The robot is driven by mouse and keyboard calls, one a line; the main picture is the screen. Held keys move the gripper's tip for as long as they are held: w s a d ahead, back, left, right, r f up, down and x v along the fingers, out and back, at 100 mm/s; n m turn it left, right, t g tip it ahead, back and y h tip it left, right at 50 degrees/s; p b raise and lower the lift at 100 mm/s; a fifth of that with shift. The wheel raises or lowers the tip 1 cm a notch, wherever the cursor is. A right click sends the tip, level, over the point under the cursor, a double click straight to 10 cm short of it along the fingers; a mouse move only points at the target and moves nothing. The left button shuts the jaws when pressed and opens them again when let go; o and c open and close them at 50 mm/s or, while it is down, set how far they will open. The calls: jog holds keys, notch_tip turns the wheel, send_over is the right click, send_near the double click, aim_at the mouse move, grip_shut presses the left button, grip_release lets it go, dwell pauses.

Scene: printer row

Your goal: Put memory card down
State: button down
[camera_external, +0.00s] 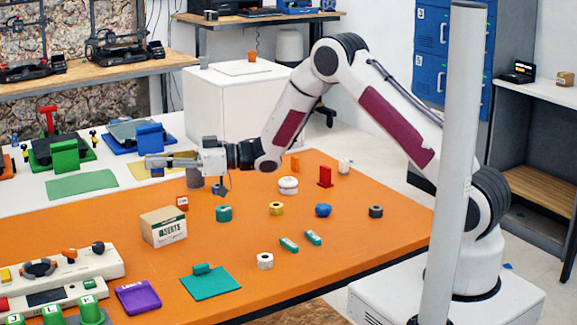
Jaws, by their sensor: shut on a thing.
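My gripper (150,161) points left, level, above the far left part of the orange table (345,250). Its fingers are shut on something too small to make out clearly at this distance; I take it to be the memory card. The fingertips are well above the table and in front of a yellow sheet on the white table behind. A small red piece with a pale face (182,203) stands on the orange table below the gripper, behind a cardboard box (163,227).
A teal mat (211,283), a purple tray (138,297), green blocks (289,244), a white nut (265,261), a teal piece (224,213) and a blue piece (323,210) lie on the table. A grey cylinder (194,179) stands beneath the gripper.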

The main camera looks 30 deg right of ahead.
jog(key=shift+f, duration=3.05)
jog(key=shift+f, duration=1.85)
jog(key=shift+f, duration=0.1)
jog(key=c, duration=2.2)
grip_release()
jog(key=shift+o, duration=0.2)
jog(key=v, duration=1.2)
